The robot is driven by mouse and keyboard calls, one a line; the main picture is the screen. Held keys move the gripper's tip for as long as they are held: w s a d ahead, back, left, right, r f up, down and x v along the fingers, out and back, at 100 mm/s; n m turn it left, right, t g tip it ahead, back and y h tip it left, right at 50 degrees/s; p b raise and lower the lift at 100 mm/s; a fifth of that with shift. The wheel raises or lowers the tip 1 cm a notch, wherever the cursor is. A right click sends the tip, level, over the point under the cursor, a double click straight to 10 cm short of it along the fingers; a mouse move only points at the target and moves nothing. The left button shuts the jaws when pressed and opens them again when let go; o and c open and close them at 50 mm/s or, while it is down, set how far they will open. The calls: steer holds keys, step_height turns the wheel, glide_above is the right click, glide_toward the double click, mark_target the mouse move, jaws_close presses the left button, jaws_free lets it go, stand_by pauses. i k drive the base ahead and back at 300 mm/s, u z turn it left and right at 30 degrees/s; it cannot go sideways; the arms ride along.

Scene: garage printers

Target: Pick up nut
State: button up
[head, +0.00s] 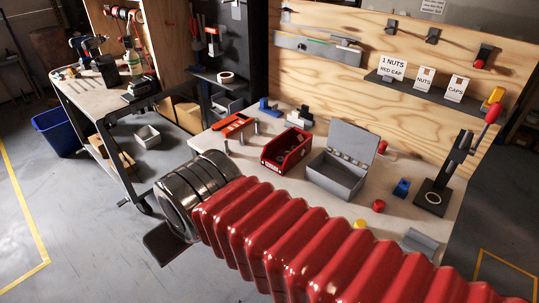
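I cannot make out a nut for certain in the head view. A red open bin (277,163) stands on the workbench (245,165); its contents are too small to tell. A grey box (334,184) with its lid raised stands right of it, its inside partly visible. My red ribbed arm crosses the front and hides part of the bench. A dark flat plate (168,243) shows beyond the arm's dark ringed end, at lower left and off the bench; it seems part of my gripper. Its fingers cannot be made out, nor anything held.
A red round piece (378,206), a yellow piece (360,224) and a blue piece (401,188) lie right of the box. A black press (436,190) stands at the right. Signs reading nuts and caps sit on a shelf (415,92). A cart (88,90) stands left.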

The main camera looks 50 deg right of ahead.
mark_target(280, 160)
steer(key=z, duration=0.3)
steer(key=i, duration=0.7)
steer(key=z, duration=0.65)
steer(key=i, duration=0.5)
steer(key=z, duration=0.25)
